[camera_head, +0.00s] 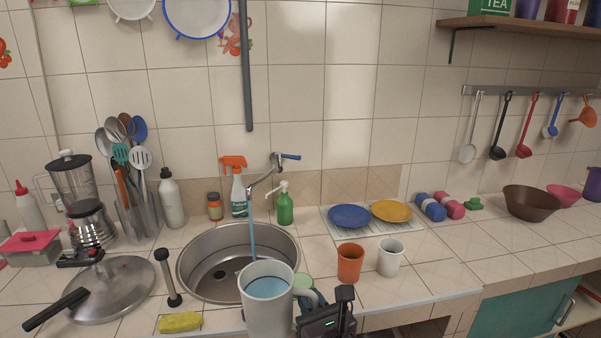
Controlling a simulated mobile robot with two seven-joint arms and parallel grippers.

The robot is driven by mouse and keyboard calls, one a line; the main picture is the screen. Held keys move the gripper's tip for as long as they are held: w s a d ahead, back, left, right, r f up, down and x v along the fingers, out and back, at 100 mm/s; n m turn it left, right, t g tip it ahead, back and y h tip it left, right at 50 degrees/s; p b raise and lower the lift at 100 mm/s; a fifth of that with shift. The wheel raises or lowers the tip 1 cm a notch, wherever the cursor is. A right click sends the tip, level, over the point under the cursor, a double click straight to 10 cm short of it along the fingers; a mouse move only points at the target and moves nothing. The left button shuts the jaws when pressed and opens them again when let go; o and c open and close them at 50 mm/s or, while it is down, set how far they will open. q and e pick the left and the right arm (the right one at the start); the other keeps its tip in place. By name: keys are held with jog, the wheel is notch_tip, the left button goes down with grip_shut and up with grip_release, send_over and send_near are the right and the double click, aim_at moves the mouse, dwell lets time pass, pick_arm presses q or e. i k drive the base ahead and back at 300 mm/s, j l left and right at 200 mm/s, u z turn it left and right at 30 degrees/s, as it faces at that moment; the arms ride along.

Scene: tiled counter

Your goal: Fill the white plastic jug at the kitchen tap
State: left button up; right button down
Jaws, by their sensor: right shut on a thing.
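The white plastic jug (268,314) is upright at the front edge of the sink, with blue water (267,288) showing inside, below its rim. My right gripper (322,308) is at the jug's handle (310,292), on its right side, and is shut on it. The kitchen tap (266,178) is on, and a blue stream (252,230) falls from its spout to the jug's far rim. I cannot tell whether the stream lands inside the jug or behind it. My left gripper is not in view.
The round steel sink (196,270) is behind the jug. An orange cup (350,263) and a white cup (391,258) stand to the right. A green soap bottle (285,208) stands behind.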

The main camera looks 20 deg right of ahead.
aim_at(277, 155)
jog(key=z, duration=0.95)
jog(key=l+z, duration=0.3)
jog(key=i+z, duration=0.25)
jog(key=i+l, duration=0.1)
jog(key=l, duration=0.45)
jog(key=i, duration=0.05)
